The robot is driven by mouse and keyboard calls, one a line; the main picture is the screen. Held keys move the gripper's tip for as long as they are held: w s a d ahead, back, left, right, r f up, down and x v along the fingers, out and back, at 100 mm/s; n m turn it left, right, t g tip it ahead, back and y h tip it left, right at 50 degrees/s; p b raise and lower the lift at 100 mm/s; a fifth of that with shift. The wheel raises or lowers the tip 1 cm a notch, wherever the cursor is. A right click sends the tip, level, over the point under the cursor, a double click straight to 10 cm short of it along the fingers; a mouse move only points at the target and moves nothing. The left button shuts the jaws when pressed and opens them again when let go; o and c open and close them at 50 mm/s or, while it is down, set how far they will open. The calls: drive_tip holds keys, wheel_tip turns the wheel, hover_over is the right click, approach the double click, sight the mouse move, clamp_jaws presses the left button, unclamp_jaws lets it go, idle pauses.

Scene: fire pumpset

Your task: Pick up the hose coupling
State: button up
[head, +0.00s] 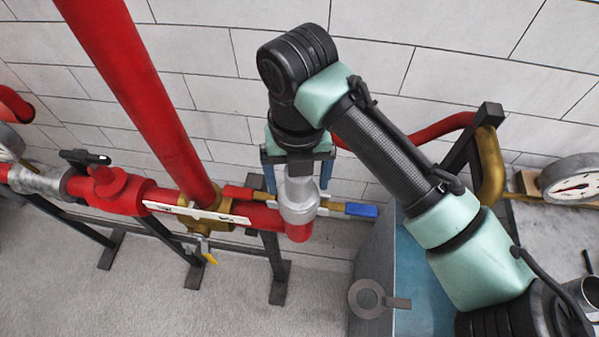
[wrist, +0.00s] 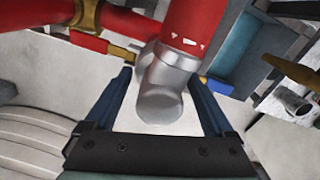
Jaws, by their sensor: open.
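The hose coupling appears to be the light grey metal fitting (head: 298,206) at the right end of the red pipework in the head view. It also shows in the wrist view (wrist: 162,92), where it fills the space between my fingers. My gripper (head: 297,180) points down over it and is open, with one dark blue finger to each side. In the wrist view, my gripper (wrist: 165,82) has visible gaps between each finger and the fitting. The fitting's upper end is partly hidden by my gripper in the head view.
A red pipe (head: 145,95) slants down on the left to a brass valve (head: 205,222). A blue lever handle (head: 361,210) lies right of the coupling. A flat grey ring (head: 367,298) is by the blue-grey surface (head: 425,290). A gauge (head: 572,180) stands far right. Tiled wall is behind.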

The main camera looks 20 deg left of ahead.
clamp_jaws()
idle(0.4)
drive_tip(key=shift+r, duration=0.1)
wheel_tip(320, 180, up, 10)
drive_tip(key=shift+f+b, duration=0.1)
drive_tip(key=shift+b, duration=0.95)
wheel_tip(320, 180, up, 6)
drive_tip(key=p, duration=0.6)
